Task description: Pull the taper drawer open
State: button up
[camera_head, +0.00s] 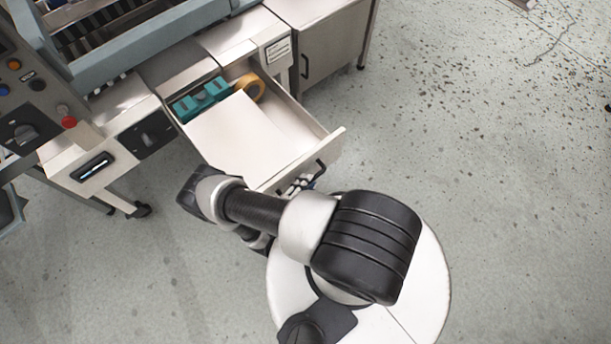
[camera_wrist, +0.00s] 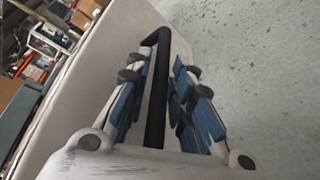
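The taper drawer (camera_head: 334,143) is pulled out of the machine, and its inside shows in the head view. Its black bar handle (camera_head: 320,170) is on the front face, and the same handle (camera_wrist: 157,90) runs up the middle of the wrist view. My gripper (camera_wrist: 163,75) is at the handle, with one blue-padded finger on each side of the bar. Narrow gaps show between the pads and the bar, so the fingers look open around it. In the head view my arm partly hides the gripper (camera_head: 297,186) and the drawer front.
The drawer holds a tan tape roll (camera_head: 250,87), teal parts (camera_head: 202,100) and a pale flat panel (camera_head: 235,135). A steel cabinet (camera_head: 335,50) stands right of the drawer. A control panel (camera_head: 25,110) is at the left. The speckled floor (camera_head: 500,190) at right is clear.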

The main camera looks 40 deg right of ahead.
jog(key=shift+a, duration=0.1)
jog(key=v, duration=1.1)
jog(key=shift+s+a+r, duration=0.15)
jog(key=shift+a, duration=0.15)
jog(key=shift+a+r, duration=0.1)
jog(key=w+a+r+m+g+y, duration=0.2)
jog(key=w+r+g, duration=0.1)
jog(key=r, duration=0.6)
jog(key=w+a+r+m+g+y, duration=0.2)
jog(key=w+r+m, duration=0.1)
jog(key=r, duration=0.7)
jog(key=w+a+r+m+g+y, duration=0.2)
jog(key=w+r+g, duration=0.1)
jog(key=r, duration=0.6)
jog(key=s+d+r+m+t+y, duration=0.1)
jog(key=s+r, duration=0.5)
jog(key=r, duration=0.6)
jog(key=s+d+r+m+t+y, duration=0.2)
jog(key=s+r+t+y, duration=0.4)
jog(key=r, duration=0.7)
jog(key=shift+s+d+r+m+y, duration=0.3)
jog(key=shift+s+d+y, duration=0.25)
jog(key=shift+d+y, duration=0.25)
